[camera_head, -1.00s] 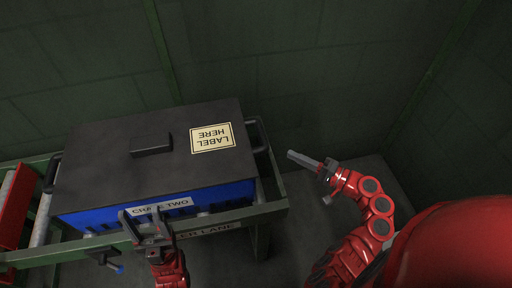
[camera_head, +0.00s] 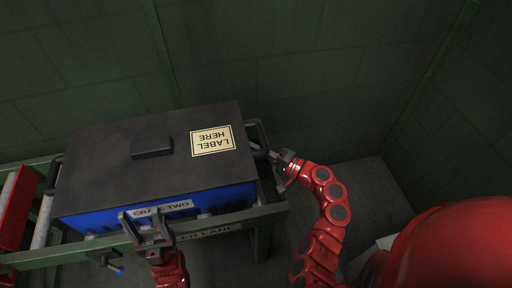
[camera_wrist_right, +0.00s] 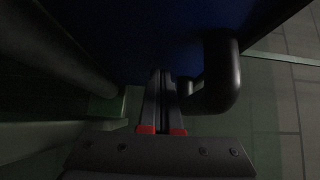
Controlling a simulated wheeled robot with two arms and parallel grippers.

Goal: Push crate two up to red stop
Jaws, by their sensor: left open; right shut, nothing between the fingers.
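Crate two (camera_head: 90,222) is a blue box with a dark lid, a "CRATE TWO" plate on its front and a black handle at each end. It sits on the green roller lane (camera_head: 222,229). A red stop (camera_head: 14,212) stands at the lane's left end, with a gap between it and the crate. My right gripper (camera_head: 262,152) is shut and empty at the crate's right end, beside the right handle (camera_wrist_right: 222,75). In the right wrist view its fingertips (camera_wrist_right: 161,76) point at the blue end wall; contact is unclear. My left gripper (camera_head: 143,217) is open in front of the name plate.
A bare roller (camera_head: 41,222) shows between the crate and the red stop. A small blue-tipped lever (camera_head: 108,260) hangs below the lane's front rail. A dark green wall (camera_head: 330,70) runs behind the lane. Floor right of the lane is free.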

